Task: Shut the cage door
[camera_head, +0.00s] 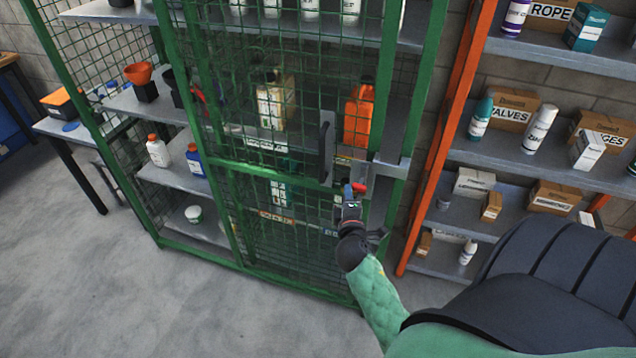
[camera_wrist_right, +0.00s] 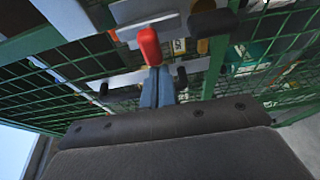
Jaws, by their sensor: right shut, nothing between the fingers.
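The cage door (camera_head: 262,168) is a green-framed wire mesh panel in the middle of the head view. It sits in or very near its frame; I cannot tell whether a small gap remains. A dark vertical handle (camera_head: 327,150) is on it. A grey latch plate (camera_head: 391,168) lies at the door's right edge, by the green post. A red knob (camera_head: 359,188) is just below and left of the plate; the red knob also shows in the wrist view (camera_wrist_right: 148,46). My right gripper (camera_head: 349,192) is shut and empty, its fingertips (camera_wrist_right: 156,76) close to the knob; contact is unclear. My left gripper is out of view.
Bottles and cartons stand on shelves behind the mesh, including an orange canister (camera_head: 358,115). An orange-framed rack (camera_head: 437,140) with boxes stands close on the right. A table (camera_head: 62,130) is at far left. The concrete floor (camera_head: 110,285) is clear at front left.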

